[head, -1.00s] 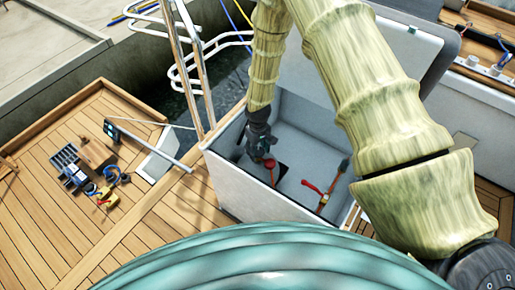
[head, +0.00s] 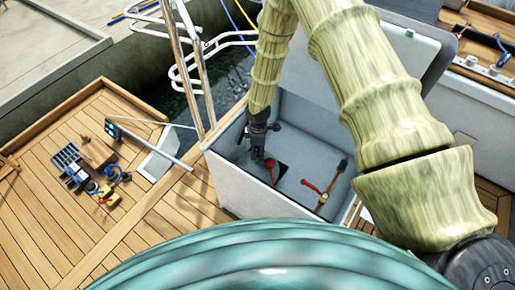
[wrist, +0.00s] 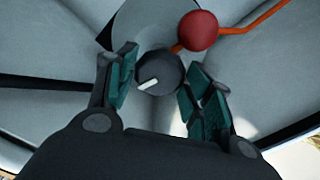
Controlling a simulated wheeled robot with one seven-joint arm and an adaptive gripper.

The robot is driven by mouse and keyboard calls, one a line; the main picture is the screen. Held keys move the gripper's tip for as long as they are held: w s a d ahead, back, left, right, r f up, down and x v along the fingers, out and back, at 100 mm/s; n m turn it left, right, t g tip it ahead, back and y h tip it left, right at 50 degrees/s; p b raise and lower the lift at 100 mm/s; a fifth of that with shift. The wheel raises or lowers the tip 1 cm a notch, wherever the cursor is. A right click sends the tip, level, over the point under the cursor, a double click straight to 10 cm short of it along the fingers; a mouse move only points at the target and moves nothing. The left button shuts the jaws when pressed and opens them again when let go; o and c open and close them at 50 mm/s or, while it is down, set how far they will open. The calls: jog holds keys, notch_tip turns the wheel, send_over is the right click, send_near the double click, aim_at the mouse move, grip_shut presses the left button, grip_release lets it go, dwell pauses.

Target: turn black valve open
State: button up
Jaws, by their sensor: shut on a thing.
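The black valve (wrist: 162,74) is a round dark knob with a short white mark that points to the lower left in the wrist view. It sits between the two fingers of my gripper (wrist: 160,84), which is shut on it. In the head view my gripper (head: 257,153) reaches down into the open grey locker (head: 222,178), near its left side. The knob is too small and covered to make out clearly there.
A red round knob (wrist: 198,31) on an orange-red pipe is close beside the black valve; it also shows in the head view (head: 270,163). Another red-handled fitting (head: 311,186) lies to the right. The raised lid (head: 400,50) stands behind. Tools lie on the left deck.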

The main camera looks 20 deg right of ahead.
jog(key=shift+s+f+n, duration=0.1)
jog(key=shift+s+n, duration=0.15)
jog(key=shift+n, duration=1.05)
jog(key=o, duration=1)
jog(key=shift+w, duration=0.1)
jog(key=shift+w+r, duration=0.15)
jog(key=shift+r, duration=0.55)
notch_tip(320, 180, up, 11)
jog(key=shift+f, duration=0.15)
